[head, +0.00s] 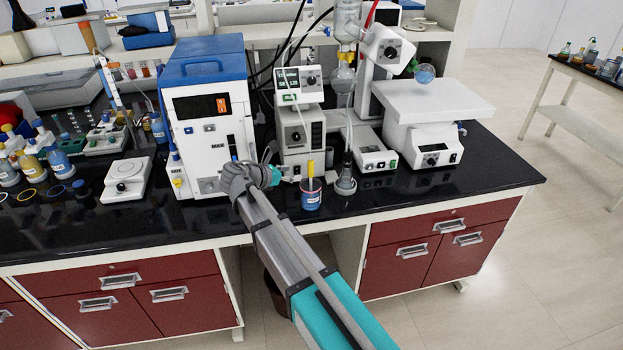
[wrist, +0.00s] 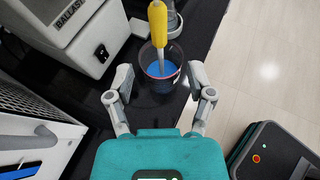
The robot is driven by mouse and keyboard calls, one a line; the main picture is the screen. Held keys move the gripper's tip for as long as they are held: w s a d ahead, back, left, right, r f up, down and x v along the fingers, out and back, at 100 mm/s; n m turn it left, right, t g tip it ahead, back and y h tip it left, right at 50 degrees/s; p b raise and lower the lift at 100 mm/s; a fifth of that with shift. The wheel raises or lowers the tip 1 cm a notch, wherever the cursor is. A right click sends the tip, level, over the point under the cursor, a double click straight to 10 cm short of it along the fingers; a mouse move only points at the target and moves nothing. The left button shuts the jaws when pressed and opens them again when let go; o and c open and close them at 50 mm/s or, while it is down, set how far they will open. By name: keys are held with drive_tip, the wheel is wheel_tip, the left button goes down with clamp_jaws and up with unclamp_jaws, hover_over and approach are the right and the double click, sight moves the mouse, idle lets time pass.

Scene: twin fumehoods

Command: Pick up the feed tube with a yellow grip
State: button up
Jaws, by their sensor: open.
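The feed tube's yellow grip (head: 311,170) stands upright out of a small beaker of blue liquid (head: 311,199) near the bench's front edge. In the wrist view the yellow grip (wrist: 158,25) is at the top centre, and its thin shaft runs down into the beaker (wrist: 163,78). My gripper (wrist: 160,78) is open and empty, with one finger on each side of the beaker in the picture.
A white and blue instrument (head: 207,120) stands left of the beaker. A white knobbed unit (head: 300,140) stands behind it. A dark-stemmed item in a small round holder (head: 345,184) is close on its right. The black bench top (head: 440,190) is clear farther right.

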sight(309, 173)
drive_tip(key=shift+b+x, duration=0.45)
drive_tip(key=shift+x, duration=1.35)
drive_tip(key=shift+f, duration=0.1)
drive_tip(key=b+x, duration=0.2)
drive_tip(key=x, duration=0.2)
drive_tip(key=shift+f, duration=0.25)
drive_tip(key=shift+w+d+f, duration=0.1)
drive_tip(key=shift+w+d, duration=0.2)
drive_tip(key=shift+w, duration=0.05)
drive_tip(key=shift+c, duration=0.2)
clamp_jaws()
